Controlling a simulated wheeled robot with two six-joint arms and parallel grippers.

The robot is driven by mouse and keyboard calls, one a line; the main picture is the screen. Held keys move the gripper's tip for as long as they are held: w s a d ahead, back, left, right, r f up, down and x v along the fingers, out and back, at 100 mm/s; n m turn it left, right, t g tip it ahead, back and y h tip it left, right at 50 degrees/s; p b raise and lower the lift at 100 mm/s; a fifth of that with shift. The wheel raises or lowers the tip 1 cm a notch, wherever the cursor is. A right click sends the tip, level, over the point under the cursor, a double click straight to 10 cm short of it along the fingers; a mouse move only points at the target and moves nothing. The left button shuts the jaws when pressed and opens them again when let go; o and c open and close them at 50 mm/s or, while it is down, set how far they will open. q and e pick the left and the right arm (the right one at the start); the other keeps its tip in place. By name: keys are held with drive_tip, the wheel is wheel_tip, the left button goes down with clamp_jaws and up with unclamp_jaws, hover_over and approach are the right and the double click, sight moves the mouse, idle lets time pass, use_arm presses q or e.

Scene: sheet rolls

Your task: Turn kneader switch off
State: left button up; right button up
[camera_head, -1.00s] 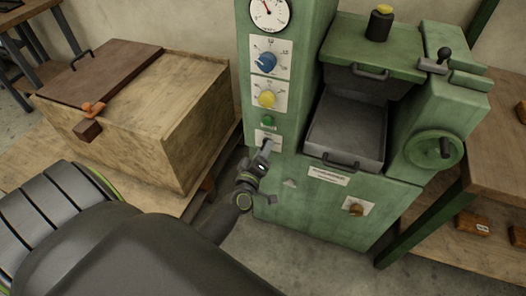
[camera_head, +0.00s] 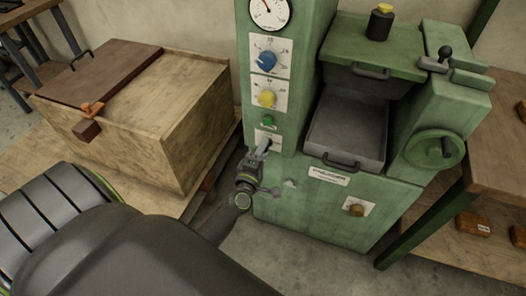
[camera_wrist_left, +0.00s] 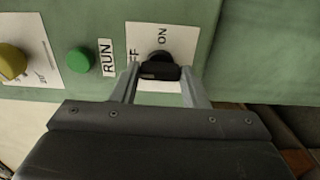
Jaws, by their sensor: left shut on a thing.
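The kneader (camera_head: 290,190) is a green machine with a control column. Its switch is a black knob (camera_wrist_left: 159,68) on a white plate (camera_wrist_left: 147,40) marked ON, with a partly covered label ending in FF. The plate also shows low on the column in the head view (camera_head: 269,136). My left gripper (camera_head: 262,147) reaches the plate from the front. In the left wrist view its two fingers stand on either side of the knob, shut on it. The fingers cover part of the plate, and I cannot tell which mark the knob points to. My right gripper is not in view.
A green RUN button (camera_wrist_left: 78,60) sits beside the switch plate. Above are a yellow knob (camera_head: 266,98), a blue knob (camera_head: 266,62) and a gauge (camera_head: 269,13). A wooden chest (camera_head: 160,115) stands left, a handwheel (camera_head: 432,150) and wooden table (camera_head: 500,130) right.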

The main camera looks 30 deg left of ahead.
use_arm(q)
drive_tip(key=shift+f, duration=0.1)
drive_tip(key=o, duration=1)
drive_tip(key=shift+s, duration=0.1)
drive_tip(key=shift+b+v, duration=4.2)
drive_tip(key=shift+v, duration=4.45)
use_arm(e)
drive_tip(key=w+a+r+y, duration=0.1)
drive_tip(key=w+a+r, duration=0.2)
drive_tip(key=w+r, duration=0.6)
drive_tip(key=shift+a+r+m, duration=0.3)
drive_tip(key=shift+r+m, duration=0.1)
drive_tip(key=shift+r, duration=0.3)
use_arm(q)
drive_tip(key=shift+d, duration=0.15)
